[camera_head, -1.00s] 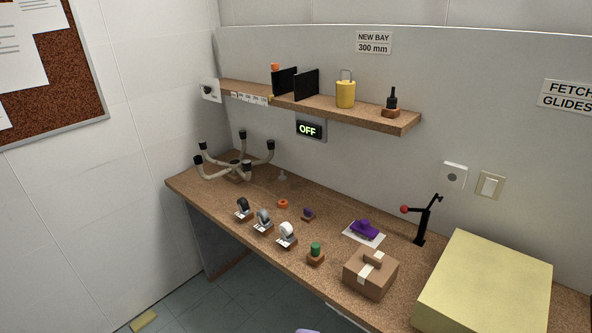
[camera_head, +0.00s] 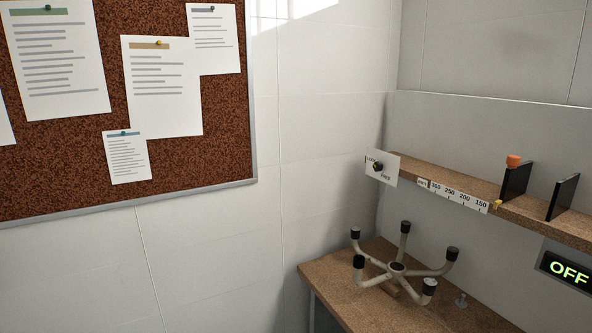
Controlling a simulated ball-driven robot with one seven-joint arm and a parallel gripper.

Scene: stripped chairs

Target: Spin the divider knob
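A black round knob (camera_head: 377,167) sits on a white plate (camera_head: 391,171) at the left end of the wall shelf. The plate carries small lettering, too small to read surely. A black upright divider (camera_head: 516,180) stands on the shelf with an orange knob-like piece (camera_head: 513,161) at its top. A second black divider (camera_head: 563,197) stands to its right. Which knob is the divider knob is not marked. My gripper is not in view.
A scale strip (camera_head: 453,195) with 300 to 150 runs along the shelf edge (camera_head: 530,216). Below, a five-armed chair base (camera_head: 397,268) lies on the bench (camera_head: 345,299). A sign (camera_head: 568,269) reads OFF. A corkboard (camera_head: 60,160) hangs at left.

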